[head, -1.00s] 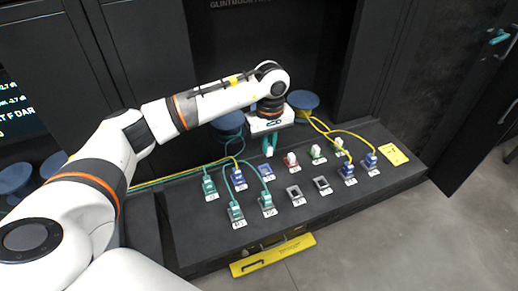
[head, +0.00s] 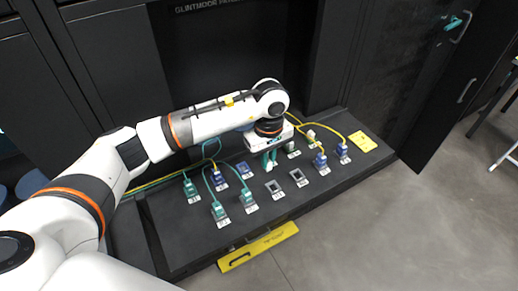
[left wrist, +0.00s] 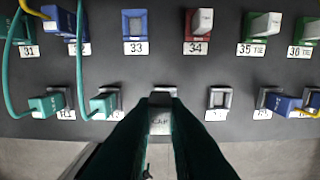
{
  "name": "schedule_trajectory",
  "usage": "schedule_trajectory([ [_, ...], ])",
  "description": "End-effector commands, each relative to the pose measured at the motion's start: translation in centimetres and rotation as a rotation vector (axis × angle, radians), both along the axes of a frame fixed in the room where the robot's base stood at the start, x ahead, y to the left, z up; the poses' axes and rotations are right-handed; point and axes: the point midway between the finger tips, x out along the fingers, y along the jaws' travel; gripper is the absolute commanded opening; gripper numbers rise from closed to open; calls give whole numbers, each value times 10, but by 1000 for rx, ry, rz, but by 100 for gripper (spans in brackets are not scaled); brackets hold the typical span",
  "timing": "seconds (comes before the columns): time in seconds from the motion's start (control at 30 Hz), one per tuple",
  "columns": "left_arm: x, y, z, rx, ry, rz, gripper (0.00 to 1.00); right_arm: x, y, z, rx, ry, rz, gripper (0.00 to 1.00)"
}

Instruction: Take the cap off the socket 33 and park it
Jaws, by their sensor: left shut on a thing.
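Socket 33 (left wrist: 135,24) is a blue frame with an open, uncapped mouth, its number label just below it in the left wrist view. It also shows in the head view (head: 244,170). My left gripper (head: 268,163) is shut on a pale cap (left wrist: 160,120) with dark lettering. The fingers hold it over the front row, in front of a grey socket (left wrist: 163,90) that they partly hide. I cannot tell whether the cap touches that socket. My right gripper is not in view.
Socket 34 (left wrist: 197,31), red, holds a pale cap. Green sockets 35 (left wrist: 261,27) and 36 (left wrist: 305,30) are also capped. An empty grey socket (left wrist: 218,98) stands right of the fingers. Green plugs (left wrist: 47,104) with cables stand left; blue plugs (left wrist: 284,102) stand right.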

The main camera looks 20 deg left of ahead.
Motion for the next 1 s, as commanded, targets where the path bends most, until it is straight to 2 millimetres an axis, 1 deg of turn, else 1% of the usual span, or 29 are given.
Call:
schedule_trajectory([
  [0.03,-2,-6,2,-2,1,-4,0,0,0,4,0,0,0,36],
  [0.23,-8,-25,1,-2,1,-3,0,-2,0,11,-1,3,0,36],
  [0.27,-7,-23,-10,1,1,-1,0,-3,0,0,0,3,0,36],
  [0.3,-7,-22,-15,1,1,0,0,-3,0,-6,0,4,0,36],
  [0.6,-6,-22,-42,-1,-1,0,0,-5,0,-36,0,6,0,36],
  [0.8,-6,-22,-57,-1,-1,0,0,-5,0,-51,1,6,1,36],
  [1.0,-6,-22,-63,-1,-1,0,0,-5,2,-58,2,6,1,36],
])
